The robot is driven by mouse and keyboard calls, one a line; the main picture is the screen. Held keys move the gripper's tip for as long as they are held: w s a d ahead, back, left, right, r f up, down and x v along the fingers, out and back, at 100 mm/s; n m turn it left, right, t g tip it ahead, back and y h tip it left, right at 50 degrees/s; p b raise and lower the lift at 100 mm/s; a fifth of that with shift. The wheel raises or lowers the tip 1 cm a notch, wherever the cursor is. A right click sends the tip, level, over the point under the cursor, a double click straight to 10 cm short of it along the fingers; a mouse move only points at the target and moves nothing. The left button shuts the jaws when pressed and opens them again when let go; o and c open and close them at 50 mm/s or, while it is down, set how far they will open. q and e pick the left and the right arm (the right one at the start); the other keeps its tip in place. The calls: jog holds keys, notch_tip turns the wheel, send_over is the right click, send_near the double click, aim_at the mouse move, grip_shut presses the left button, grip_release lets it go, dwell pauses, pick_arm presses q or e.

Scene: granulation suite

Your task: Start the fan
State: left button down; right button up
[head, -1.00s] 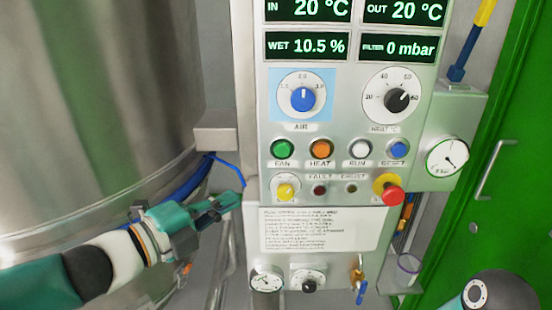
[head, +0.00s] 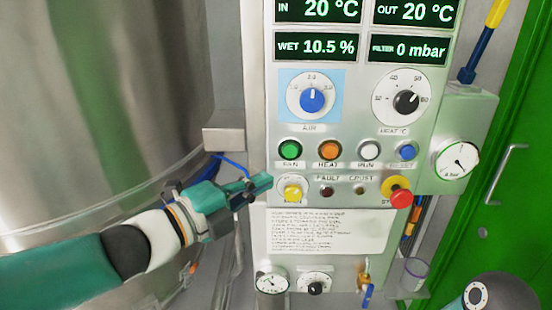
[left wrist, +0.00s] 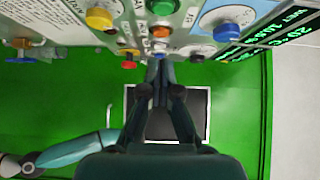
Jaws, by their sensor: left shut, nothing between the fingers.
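The green FAN button (head: 290,149) is at the left end of a button row on the control panel. It also shows at the top of the left wrist view (left wrist: 162,6). My left gripper (head: 264,182) is shut and empty. In the head view its tips are just below and left of the FAN button, beside the yellow knob (head: 292,191). In the left wrist view the closed fingers (left wrist: 160,68) point toward the panel. I cannot tell whether the tips touch it. My right gripper is not in view.
Orange HEAT (head: 328,149), white RUN (head: 369,150) and blue RESET (head: 406,151) buttons continue the row. A red stop button (head: 401,198) sticks out lower right. A grey box (head: 224,140) and a large steel vessel (head: 90,100) stand left of the panel.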

aim_at(295, 154)
pick_arm(q)
jog(key=w+d, duration=0.1)
jog(key=w, duration=0.1)
jog(key=w+d+p, duration=0.1)
jog(key=w, duration=0.2)
jog(key=w+d+p, duration=0.1)
jog(key=w+d, duration=0.1)
jog(key=shift+w+r, duration=0.1)
jog(key=shift+w, duration=0.1)
jog(key=shift+w+p, duration=0.3)
jog(key=shift+w, duration=0.1)
